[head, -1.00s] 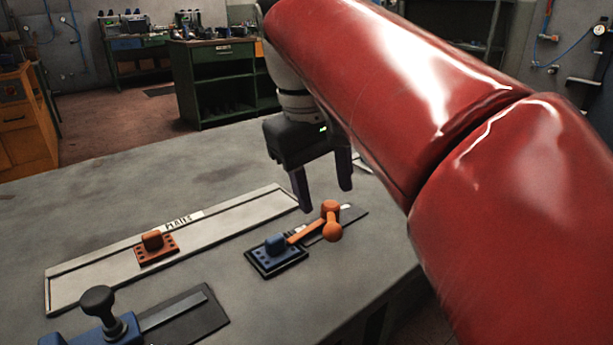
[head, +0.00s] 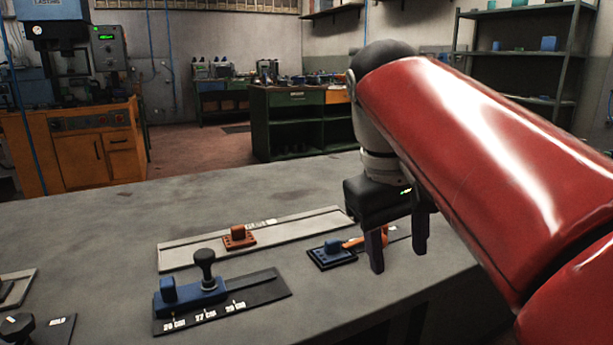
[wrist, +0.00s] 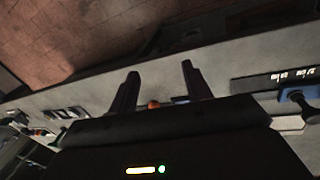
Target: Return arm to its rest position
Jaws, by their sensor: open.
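My gripper (head: 397,247) is in the right half of the head view, pointing down, with its two dark fingers apart and nothing between them. It hangs over the right side of the grey table, in front of the blue block with the orange lever (head: 365,241), whose right part it hides. In the wrist view my gripper (wrist: 158,80) shows its two fingers spread, with a small orange knob (wrist: 153,104) seen beyond them. My red arm reaches in from the right.
A pale plate (head: 290,227) with an orange block (head: 239,237) lies mid-table. A blue clamp with a black knob (head: 204,262) sits on a dark, marked plate in front. More fixtures lie at the left edge. A press on an orange cabinet (head: 90,150) stands behind. The table's back left is bare.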

